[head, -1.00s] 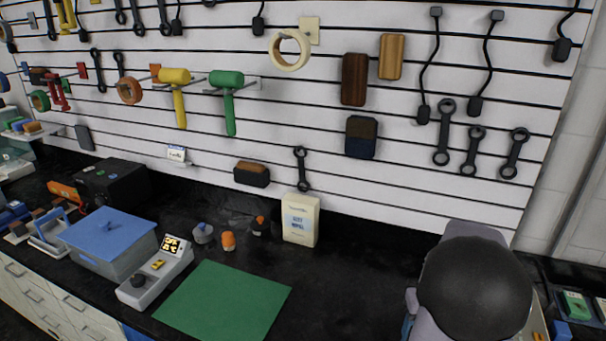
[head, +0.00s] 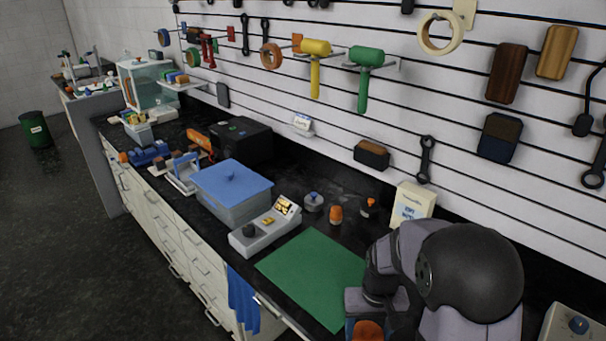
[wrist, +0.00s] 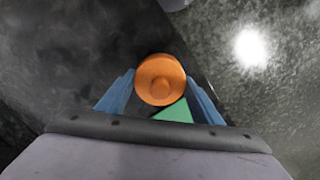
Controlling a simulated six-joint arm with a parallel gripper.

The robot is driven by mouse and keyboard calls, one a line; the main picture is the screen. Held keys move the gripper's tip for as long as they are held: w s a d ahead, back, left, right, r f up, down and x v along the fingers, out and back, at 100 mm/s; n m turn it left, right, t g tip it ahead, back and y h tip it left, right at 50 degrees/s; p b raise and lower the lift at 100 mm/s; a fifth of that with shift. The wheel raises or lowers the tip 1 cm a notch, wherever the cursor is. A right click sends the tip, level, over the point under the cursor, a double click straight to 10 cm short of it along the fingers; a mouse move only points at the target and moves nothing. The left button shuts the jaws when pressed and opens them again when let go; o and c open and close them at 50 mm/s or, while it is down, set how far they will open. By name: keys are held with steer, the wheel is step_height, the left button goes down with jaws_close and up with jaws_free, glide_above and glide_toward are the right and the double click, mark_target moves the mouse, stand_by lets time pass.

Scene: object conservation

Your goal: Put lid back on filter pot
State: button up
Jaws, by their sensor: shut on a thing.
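My gripper (wrist: 160,82) is shut on an orange round piece (wrist: 161,80) with a raised knob in its middle, seen end-on between the blue fingers in the wrist view. It looks like a lid; what lies under it is hidden. In the head view an orange patch (head: 368,331) shows at the bottom edge by my arm; I cannot tell if it is the same piece. A small grey pot with a blue-grey top (head: 314,203) stands on the bench behind the green mat. I cannot tell which object is the filter pot.
The green mat (head: 312,272) is bare where it shows. Behind it stand an orange jar (head: 336,215), a dark bottle with an orange cap (head: 369,207) and a cream box (head: 411,205). A scale (head: 262,235) and blue-lidded tub (head: 232,205) stand to the left.

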steer(key=shift+a+f, duration=0.1)
steer(key=shift+a, duration=0.3)
steer(key=shift+m, duration=0.8)
steer(key=d, duration=0.3)
steer(key=s+d+r, duration=0.1)
steer(key=d, duration=0.3)
steer(key=d+r, duration=0.1)
steer(key=d, duration=0.3)
steer(key=shift+s+r, duration=0.1)
steer(key=shift+s, duration=0.15)
steer(key=s+d+r+m, duration=0.2)
steer(key=s+d+r, duration=0.1)
steer(key=s+d, duration=0.75)
steer(key=s+d+r+m, duration=0.3)
steer(key=s+d, duration=0.6)
steer(key=d, duration=0.2)
steer(key=shift+s+d+f+p, duration=0.1)
steer(key=shift+f+p, duration=1)
steer(key=shift+f, duration=3.85)
